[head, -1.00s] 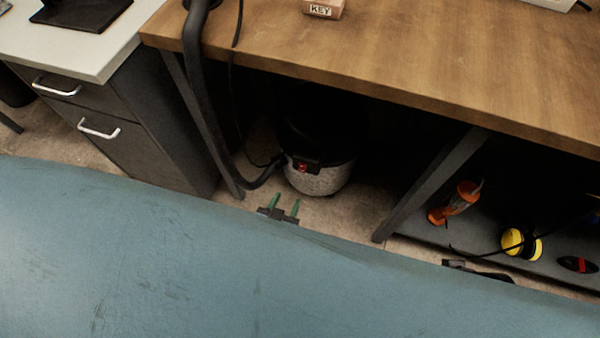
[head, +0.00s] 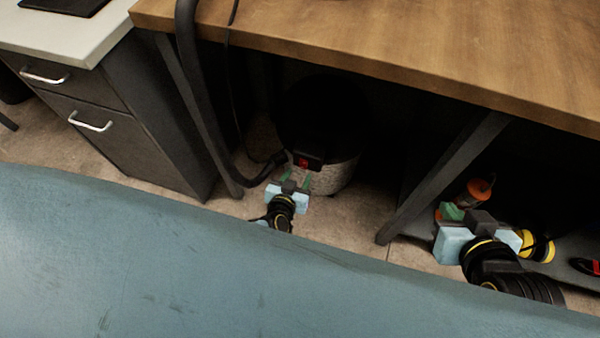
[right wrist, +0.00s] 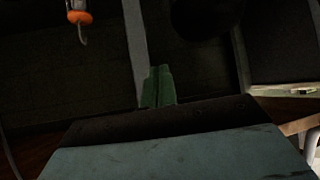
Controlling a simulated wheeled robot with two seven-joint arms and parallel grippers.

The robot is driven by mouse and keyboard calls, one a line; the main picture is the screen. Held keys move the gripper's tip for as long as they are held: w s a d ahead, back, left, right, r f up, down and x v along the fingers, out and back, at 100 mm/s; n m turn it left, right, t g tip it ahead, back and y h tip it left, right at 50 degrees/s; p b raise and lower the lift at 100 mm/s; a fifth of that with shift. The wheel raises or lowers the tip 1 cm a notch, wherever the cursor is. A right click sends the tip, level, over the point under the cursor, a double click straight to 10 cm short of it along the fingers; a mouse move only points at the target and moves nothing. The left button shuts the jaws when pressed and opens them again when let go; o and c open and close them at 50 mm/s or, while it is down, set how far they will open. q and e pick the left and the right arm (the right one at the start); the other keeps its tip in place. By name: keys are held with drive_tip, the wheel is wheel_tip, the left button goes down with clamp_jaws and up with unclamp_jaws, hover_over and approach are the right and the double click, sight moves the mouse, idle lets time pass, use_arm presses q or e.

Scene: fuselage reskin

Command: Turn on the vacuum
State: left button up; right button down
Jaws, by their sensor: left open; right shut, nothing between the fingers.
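The vacuum (head: 335,174) stands on the floor under the wooden table, with a dark upper body and a pale lower drum. A red switch (head: 303,162) on a black panel sits on its front. A black hose (head: 190,70) runs from it up past the table edge. My left gripper (head: 296,178) is open, its green fingers just below the switch; I cannot tell whether they touch the vacuum. My right gripper (head: 450,210) is shut and empty near the table leg at the right. Its green fingers show together in the right wrist view (right wrist: 158,86).
The wooden table (head: 400,50) overhangs the vacuum. A slanted table leg (head: 440,180) stands between my two grippers. A low shelf at right holds an orange tool (head: 478,190) and a yellow-black item (head: 541,246). A drawer cabinet (head: 110,110) stands at left. A blue-grey panel (head: 150,260) fills the foreground.

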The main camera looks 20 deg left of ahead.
sight(303, 167)
use_arm(q)
drive_tip(key=b+x, duration=0.1)
drive_tip(key=x, duration=0.2)
drive_tip(key=shift+s+b, duration=0.1)
drive_tip(key=shift+b, duration=0.25)
use_arm(e)
drive_tip(key=w+a+r+t+y, duration=0.1)
drive_tip(key=w+a+r+t, duration=0.1)
drive_tip(key=w+r+t, duration=0.2)
drive_tip(key=shift+a+r+t+y, duration=0.35)
drive_tip(key=shift+r+t, duration=0.35)
drive_tip(key=shift+r, duration=0.9)
use_arm(q)
drive_tip(key=shift+f, duration=0.1)
clamp_jaws()
